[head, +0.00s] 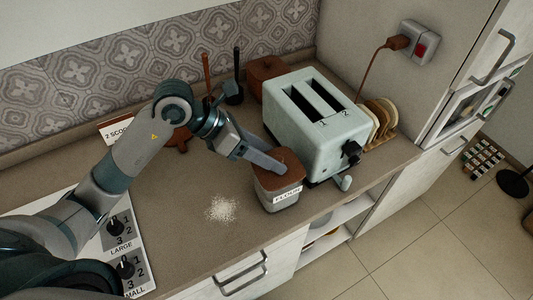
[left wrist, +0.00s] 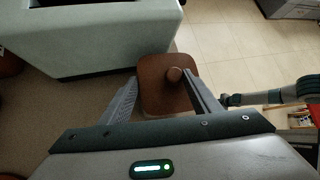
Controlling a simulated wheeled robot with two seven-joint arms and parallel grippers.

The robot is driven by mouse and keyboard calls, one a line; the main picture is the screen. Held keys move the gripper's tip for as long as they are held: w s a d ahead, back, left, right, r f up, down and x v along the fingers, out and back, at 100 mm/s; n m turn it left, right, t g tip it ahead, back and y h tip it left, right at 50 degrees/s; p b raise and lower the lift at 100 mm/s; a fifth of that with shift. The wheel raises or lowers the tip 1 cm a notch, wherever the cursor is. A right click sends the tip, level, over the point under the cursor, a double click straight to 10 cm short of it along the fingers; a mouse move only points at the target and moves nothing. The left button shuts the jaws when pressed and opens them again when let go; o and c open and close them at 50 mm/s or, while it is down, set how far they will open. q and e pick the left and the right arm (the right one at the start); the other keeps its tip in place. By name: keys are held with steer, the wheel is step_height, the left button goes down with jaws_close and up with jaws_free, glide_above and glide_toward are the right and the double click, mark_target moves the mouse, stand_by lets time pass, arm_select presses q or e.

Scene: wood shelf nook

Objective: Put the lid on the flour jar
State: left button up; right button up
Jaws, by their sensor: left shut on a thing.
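The flour jar (head: 277,198) is a squarish container with a pale label, upright on the counter in front of the toaster. The brown square lid (head: 287,163) is at the jar's mouth; I cannot tell whether it is fully seated. My left gripper (head: 279,168) reaches down to it from the left. The lid hides most of the jar there.
A pale toaster (head: 316,115) stands close behind the jar, its lever near the jar's right side. A toast rack (head: 380,120) and a brown container (head: 266,70) are beyond. Spilled flour (head: 221,208) lies left of the jar. The counter's front edge is close.

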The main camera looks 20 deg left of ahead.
arm_select(q)
steer(key=shift+s+f, duration=0.3)
steer(key=shift+f, duration=0.35)
steer(key=o, duration=1.2)
steer(key=shift+s+r, duration=0.1)
steer(key=shift+c, duration=0.4)
steer(key=shift+o, duration=0.3)
steer(key=shift+r, duration=0.1)
steer(key=shift+o, duration=1.4)
steer(key=shift+r+p, duration=0.35)
steer(key=shift+w+r+p, duration=0.25)
steer(key=shift+r+p, duration=0.05)
steer(key=shift+r, duration=0.2)
steer(key=shift+w+r+p, duration=0.2)
steer(key=shift+r+p, duration=0.05)
steer(key=shift+r, duration=0.2)
steer(key=shift+r+p, duration=1.25)
steer(key=shift+r, duration=1.1)
